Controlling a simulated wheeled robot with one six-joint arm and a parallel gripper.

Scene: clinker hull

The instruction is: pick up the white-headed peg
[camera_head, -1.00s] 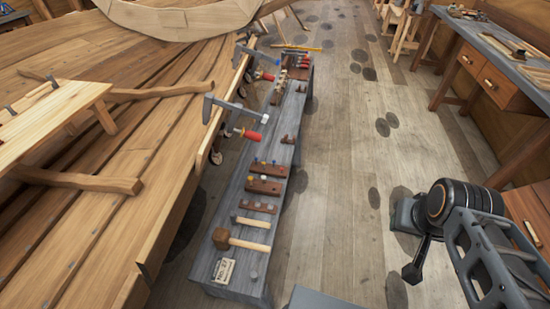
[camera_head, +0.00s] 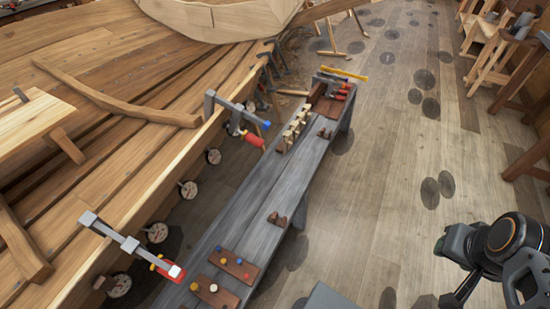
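The white-headed peg (camera_head: 213,288) stands in a small brown block (camera_head: 228,299) near the bottom edge of the view, on the long grey bench (camera_head: 282,200). A yellow-headed peg (camera_head: 194,287) stands left of it. Just behind is another brown block (camera_head: 240,270) with blue, yellow and orange-headed pegs. My gripper (camera_head: 449,271) is at the lower right, well to the right of the bench and apart from the pegs. Its two dark fingers look spread, with nothing visible between them. Part of my arm is cut off by the right edge.
Clamps (camera_head: 130,243) and (camera_head: 237,112) jut from the wooden hull planking (camera_head: 110,170) along the bench's left side. The plank floor (camera_head: 380,170) right of the bench is mostly clear.

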